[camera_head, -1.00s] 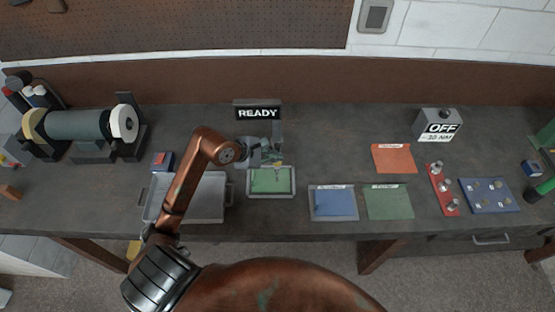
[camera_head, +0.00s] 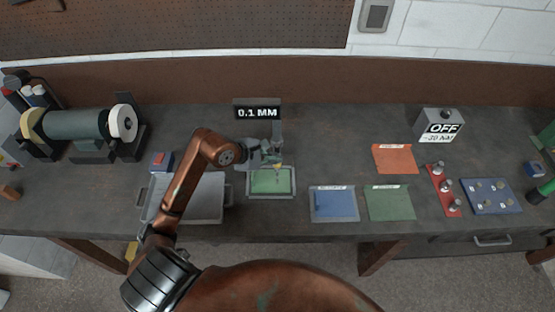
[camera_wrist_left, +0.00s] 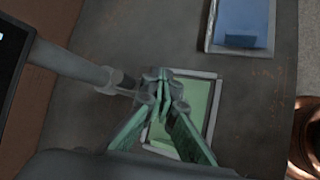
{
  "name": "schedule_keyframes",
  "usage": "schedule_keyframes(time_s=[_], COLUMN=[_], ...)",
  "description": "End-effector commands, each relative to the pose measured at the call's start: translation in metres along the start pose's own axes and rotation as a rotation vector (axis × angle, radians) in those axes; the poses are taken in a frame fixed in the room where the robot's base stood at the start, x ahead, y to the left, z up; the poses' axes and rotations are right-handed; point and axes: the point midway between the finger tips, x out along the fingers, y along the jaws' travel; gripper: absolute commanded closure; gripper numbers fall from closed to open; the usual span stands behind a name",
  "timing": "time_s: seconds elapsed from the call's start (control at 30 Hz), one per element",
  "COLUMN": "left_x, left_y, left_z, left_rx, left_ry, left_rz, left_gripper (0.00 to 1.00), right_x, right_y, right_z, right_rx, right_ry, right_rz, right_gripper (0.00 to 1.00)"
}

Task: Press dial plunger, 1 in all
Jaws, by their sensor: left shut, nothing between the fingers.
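The dial gauge's grey stand (camera_head: 277,132) rises behind the green tray (camera_head: 271,182), below a display (camera_head: 258,113) that reads "0.1 MM". My left gripper (camera_head: 276,164) is shut and empty, above the back part of that tray and close against the gauge. In the left wrist view its fingertips (camera_wrist_left: 163,80) meet beside the end of the grey gauge arm (camera_wrist_left: 75,65). The plunger itself is too small and too covered by the fingers to make out, so I cannot tell contact. My right gripper is not in view.
A grey metal tray (camera_head: 205,214) lies under my left arm. A blue tray (camera_head: 335,203) and a green mat (camera_head: 390,202) lie to the right. A box reading "OFF" (camera_head: 440,124) stands at the back right. The bench between the display and that box is clear.

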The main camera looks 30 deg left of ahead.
Motion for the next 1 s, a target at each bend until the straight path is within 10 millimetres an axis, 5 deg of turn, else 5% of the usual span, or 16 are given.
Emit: schedule_keyframes(time_s=[1.0], left_x=[-0.021], left_y=[0.015], left_z=[0.015], left_rx=[0.001], left_ry=[0.001], left_rz=[0.001], left_gripper=[1.0], right_x=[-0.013], right_y=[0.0], right_z=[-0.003], right_rx=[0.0], right_ry=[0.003], right_rz=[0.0], right_gripper=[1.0])
